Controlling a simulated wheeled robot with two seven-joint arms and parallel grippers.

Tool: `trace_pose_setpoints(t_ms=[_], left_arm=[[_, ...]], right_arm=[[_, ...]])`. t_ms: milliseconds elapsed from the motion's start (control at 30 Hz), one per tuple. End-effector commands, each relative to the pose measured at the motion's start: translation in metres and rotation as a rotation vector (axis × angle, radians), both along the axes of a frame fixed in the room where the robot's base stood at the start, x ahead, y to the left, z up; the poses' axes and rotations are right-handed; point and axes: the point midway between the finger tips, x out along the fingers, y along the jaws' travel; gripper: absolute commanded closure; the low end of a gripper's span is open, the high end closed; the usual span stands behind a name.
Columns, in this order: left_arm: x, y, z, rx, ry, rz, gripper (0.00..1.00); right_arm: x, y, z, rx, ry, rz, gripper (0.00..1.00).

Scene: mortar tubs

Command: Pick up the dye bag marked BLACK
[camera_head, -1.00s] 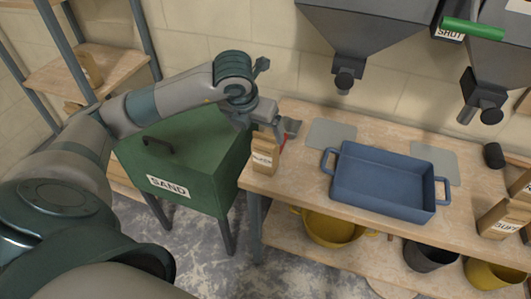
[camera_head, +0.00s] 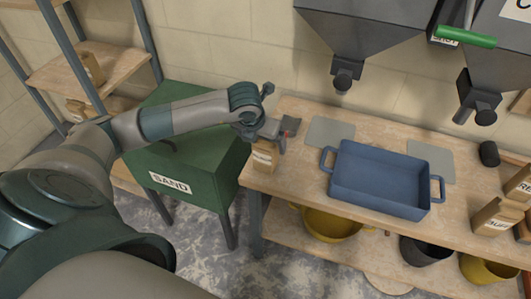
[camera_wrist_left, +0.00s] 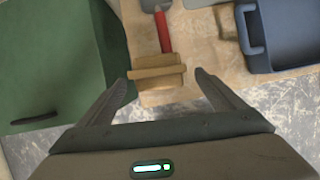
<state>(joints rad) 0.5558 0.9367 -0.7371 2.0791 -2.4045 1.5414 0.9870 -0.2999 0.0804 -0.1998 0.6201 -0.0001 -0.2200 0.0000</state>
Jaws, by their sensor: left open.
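The BLACK dye bag (camera_head: 264,156) is a small tan paper bag standing at the left end of the wooden bench, its label partly readable. My left gripper (camera_head: 268,132) is over the top of the bag and hides its upper part in the head view. In the left wrist view, the bag (camera_wrist_left: 158,80) shows from above, with its folded top between the two open fingers of my left gripper (camera_wrist_left: 165,77). Neither finger clearly touches it. My right gripper is out of view.
A trowel with a red handle (camera_wrist_left: 163,32) lies just behind the bag. A blue tray (camera_head: 340,188) stands to the right on the bench (camera_head: 290,185). The green SAND box (camera_head: 205,170) is to the left. Other paper bags (camera_head: 492,217) stand at the bench's right.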

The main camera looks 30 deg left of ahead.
Motion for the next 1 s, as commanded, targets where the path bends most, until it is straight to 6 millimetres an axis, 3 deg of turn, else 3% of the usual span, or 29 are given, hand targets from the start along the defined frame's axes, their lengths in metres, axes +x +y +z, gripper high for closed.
trace_pose_setpoints(t_ms=[300,500,1000], left_arm=[[0.012,0.004,-0.022,0.001,0.004,0.002,0.12],[0.02,0.005,-0.041,-0.001,0.002,0.001,0.12],[0.021,0.005,-0.045,0.0,0.001,0.001,0.12]], right_arm=[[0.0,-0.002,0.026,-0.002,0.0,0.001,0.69],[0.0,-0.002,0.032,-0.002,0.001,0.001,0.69],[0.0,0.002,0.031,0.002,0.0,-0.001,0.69]])
